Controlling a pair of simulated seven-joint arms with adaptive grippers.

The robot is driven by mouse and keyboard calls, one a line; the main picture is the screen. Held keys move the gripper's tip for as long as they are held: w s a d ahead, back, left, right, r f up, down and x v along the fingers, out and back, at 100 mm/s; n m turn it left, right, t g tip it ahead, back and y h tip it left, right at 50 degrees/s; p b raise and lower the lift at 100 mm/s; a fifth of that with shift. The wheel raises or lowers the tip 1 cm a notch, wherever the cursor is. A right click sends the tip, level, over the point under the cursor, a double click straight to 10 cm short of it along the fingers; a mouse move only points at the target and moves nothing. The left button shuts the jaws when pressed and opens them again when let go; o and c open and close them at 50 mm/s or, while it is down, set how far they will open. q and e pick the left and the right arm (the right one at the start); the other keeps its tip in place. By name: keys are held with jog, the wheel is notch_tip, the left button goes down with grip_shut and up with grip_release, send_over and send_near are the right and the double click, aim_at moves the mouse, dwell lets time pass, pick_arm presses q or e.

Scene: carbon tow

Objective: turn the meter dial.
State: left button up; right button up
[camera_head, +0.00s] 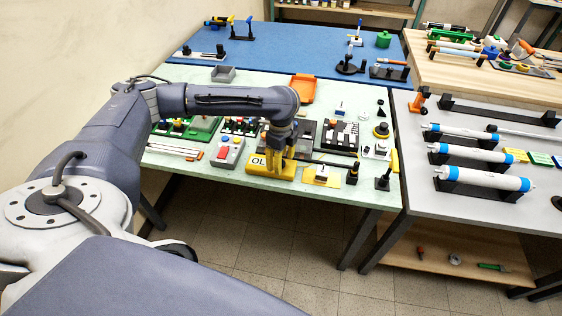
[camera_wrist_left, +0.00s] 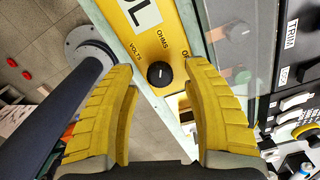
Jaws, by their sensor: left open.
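The yellow meter (camera_head: 260,169) stands near the front edge of the pale green table. In the left wrist view the yellow meter face (camera_wrist_left: 168,42) carries the black dial (camera_wrist_left: 159,74) with a white pointer mark, below the words VOLTS and OHMS. My left gripper (camera_head: 279,160) is over the meter and hides part of it. In the wrist view its yellow fingers (camera_wrist_left: 165,112) are open, one on each side of the dial, with gaps between them and the dial. My right gripper is not in view.
A grey box with a red and blue button (camera_head: 228,153) stands left of the meter. A yellow plate (camera_head: 322,176) and a black stand (camera_head: 384,178) are to its right. Dark panels with switches (camera_head: 340,137) lie behind. The table's front edge is close.

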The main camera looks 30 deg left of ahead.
pick_arm(q)
notch_tip(320, 180, up, 11)
jog(key=shift+r, duration=0.15)
dwell(0.4)
